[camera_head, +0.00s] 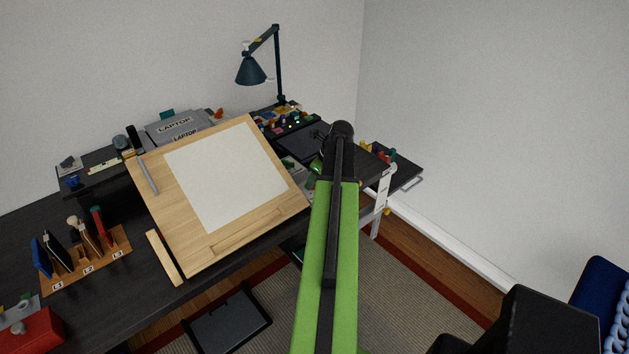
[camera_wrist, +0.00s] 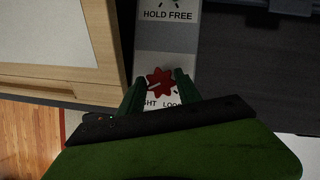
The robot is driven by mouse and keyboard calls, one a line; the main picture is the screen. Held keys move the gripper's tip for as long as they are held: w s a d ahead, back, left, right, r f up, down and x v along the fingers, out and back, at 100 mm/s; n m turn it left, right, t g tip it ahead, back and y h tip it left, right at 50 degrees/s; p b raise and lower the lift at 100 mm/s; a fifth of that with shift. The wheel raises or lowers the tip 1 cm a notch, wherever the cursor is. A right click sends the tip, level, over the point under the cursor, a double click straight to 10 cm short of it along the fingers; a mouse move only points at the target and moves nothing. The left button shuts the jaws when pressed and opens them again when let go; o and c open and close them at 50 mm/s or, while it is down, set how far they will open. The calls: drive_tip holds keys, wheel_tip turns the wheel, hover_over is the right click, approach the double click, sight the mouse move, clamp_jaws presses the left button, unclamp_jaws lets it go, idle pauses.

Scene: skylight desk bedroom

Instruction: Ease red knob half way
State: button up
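The red knob (camera_wrist: 160,82) is star-shaped with a pale pointer line and sits on a pale label plate (camera_wrist: 166,45) in the wrist view. Print above it reads "HOLD FREE"; print below is partly hidden and shows "GHT" and "LOO". My gripper (camera_wrist: 159,84) is open, with one dark green finger to each side of the knob. I see gaps between fingers and knob, but cannot tell the depth between them. In the head view my green arm reaches over the desk's right part; I cannot make out the knob there.
The tilted wooden drawing board (camera_head: 145,190) with white paper (camera_head: 225,175) is left of my arm. Its edge (camera_wrist: 108,50) lies close left of the plate. A lamp (camera_head: 251,70) stands at the back. A wooden holder (camera_head: 115,242) with tools is at the left.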

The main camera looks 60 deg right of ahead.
clamp_jaws()
drive_tip(key=shift+n, duration=0.4)
drive_tip(key=n+y, duration=0.1)
drive_tip(key=n, duration=0.1)
drive_tip(key=n+y, duration=0.1)
drive_tip(key=n, duration=0.2)
drive_tip(key=shift+d+n+g, duration=0.2)
drive_tip(key=shift+n+g, duration=0.1)
drive_tip(key=n+y, duration=0.1)
drive_tip(key=n, duration=0.1)
drive_tip(key=n+g, duration=0.1)
drive_tip(key=n, duration=0.2)
drive_tip(key=shift+w+g+y, duration=0.1)
drive_tip(key=shift+g+y, duration=0.2)
drive_tip(key=shift+y, duration=0.1)
drive_tip(key=shift+n, duration=0.4)
drive_tip(key=o, duration=0.8)
unclamp_jaws()
drive_tip(key=shift+c, duration=0.2)
drive_tip(key=shift+r, duration=0.1)
